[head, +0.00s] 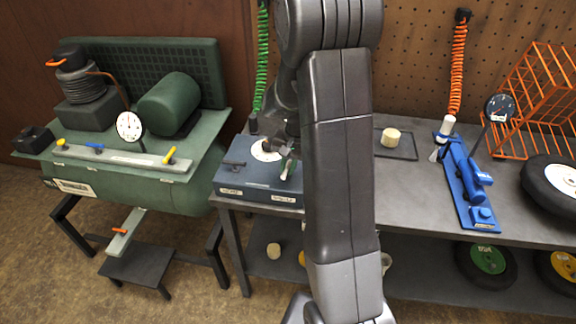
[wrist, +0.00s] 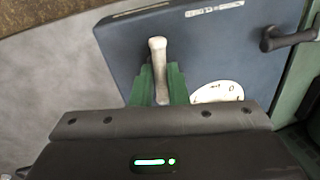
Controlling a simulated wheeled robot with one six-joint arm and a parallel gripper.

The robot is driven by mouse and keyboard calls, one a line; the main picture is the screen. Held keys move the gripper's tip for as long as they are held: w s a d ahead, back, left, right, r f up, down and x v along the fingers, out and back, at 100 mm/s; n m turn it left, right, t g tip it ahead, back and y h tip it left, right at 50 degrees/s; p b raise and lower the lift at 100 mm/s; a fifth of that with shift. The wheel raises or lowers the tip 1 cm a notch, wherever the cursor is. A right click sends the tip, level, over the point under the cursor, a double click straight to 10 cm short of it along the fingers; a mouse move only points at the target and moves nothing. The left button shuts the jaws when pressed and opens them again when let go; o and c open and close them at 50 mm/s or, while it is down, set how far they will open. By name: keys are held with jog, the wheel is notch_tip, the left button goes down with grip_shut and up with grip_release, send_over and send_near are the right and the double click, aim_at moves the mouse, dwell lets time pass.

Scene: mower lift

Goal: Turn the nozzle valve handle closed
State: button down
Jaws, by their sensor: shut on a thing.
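A blue-grey valve box (head: 258,190) sits on the left end of the bench, with a white dial plate and two labels on its front that I cannot read. My gripper (head: 287,165) is over its right side, partly hidden by my arm. In the wrist view the green fingers of my gripper (wrist: 161,82) are shut on a pale lever handle (wrist: 158,46), whose rounded end sticks out past them. Part of the white dial (wrist: 217,92) shows beside the fingers. A second, dark handle (wrist: 290,38) stands free on the same box; it also shows in the head view (head: 233,163).
A green compressor (head: 130,185) with a gauge stands to the left. On the bench (head: 420,190) are a tray with a pale cylinder (head: 390,138), a blue tool (head: 470,185), an orange wire basket (head: 540,95) and a wheel (head: 555,182). Coiled hoses hang behind.

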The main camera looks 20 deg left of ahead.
jog(key=m, duration=0.4)
jog(key=shift+t, duration=0.4)
jog(key=m, duration=0.4)
jog(key=shift+s+m+t+b, duration=0.15)
jog(key=shift+m+t+b, duration=0.2)
jog(key=shift+m+t, duration=0.05)
jog(key=m+h+b, duration=0.1)
jog(key=m+b, duration=0.1)
jog(key=m, duration=0.2)
jog(key=shift+f, duration=0.1)
jog(key=shift+s+m+t+h+b, duration=0.1)
jog(key=shift+m+t+h+b, duration=0.25)
jog(key=shift+m+b, duration=1.2)
jog(key=shift+m, duration=0.45)
jog(key=c, duration=1.4)
grip_release()
jog(key=shift+c, duration=0.2)
